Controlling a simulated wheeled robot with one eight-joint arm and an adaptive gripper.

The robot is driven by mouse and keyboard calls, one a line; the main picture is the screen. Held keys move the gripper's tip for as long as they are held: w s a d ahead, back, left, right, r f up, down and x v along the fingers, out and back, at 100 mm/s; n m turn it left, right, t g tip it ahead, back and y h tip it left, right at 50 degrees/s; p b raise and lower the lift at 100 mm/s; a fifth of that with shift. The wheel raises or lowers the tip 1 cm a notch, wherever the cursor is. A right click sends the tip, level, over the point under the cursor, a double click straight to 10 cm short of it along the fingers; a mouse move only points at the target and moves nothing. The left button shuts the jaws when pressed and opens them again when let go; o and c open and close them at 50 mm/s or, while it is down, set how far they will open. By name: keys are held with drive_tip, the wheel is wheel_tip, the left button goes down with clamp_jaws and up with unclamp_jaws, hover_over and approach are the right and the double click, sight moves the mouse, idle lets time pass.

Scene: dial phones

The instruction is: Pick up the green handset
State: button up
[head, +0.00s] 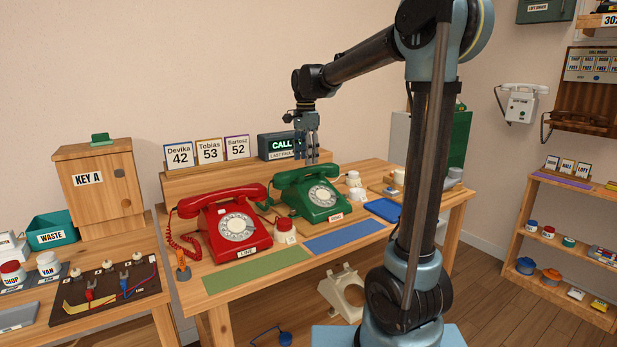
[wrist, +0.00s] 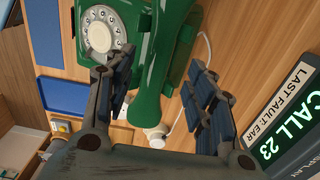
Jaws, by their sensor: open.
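The green handset (head: 296,174) lies across the top of the green dial phone (head: 318,199) on the wooden table. In the wrist view the handset (wrist: 152,75) runs lengthwise between the two fingers of my gripper (wrist: 160,72), with the phone's dial (wrist: 100,35) to the left. My gripper (head: 312,154) hangs from above, pointing down over the handset. It is open and not closed on anything. Whether a finger touches the handset cannot be told.
A red phone (head: 228,222) stands left of the green one. The CALL display (head: 281,146) stands close behind my gripper. A red-topped jar (head: 285,231) sits between the phones. A green mat (head: 256,269) and blue mat (head: 343,235) lie clear in front.

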sight(308, 167)
drive_tip(key=shift+w+d+f, duration=0.1)
drive_tip(key=shift+d+f, duration=0.05)
drive_tip(key=shift+f, duration=1.3)
drive_tip(key=shift+w+d+f, duration=0.1)
drive_tip(key=shift+d+f, duration=0.05)
drive_tip(key=shift+f, duration=1.25)
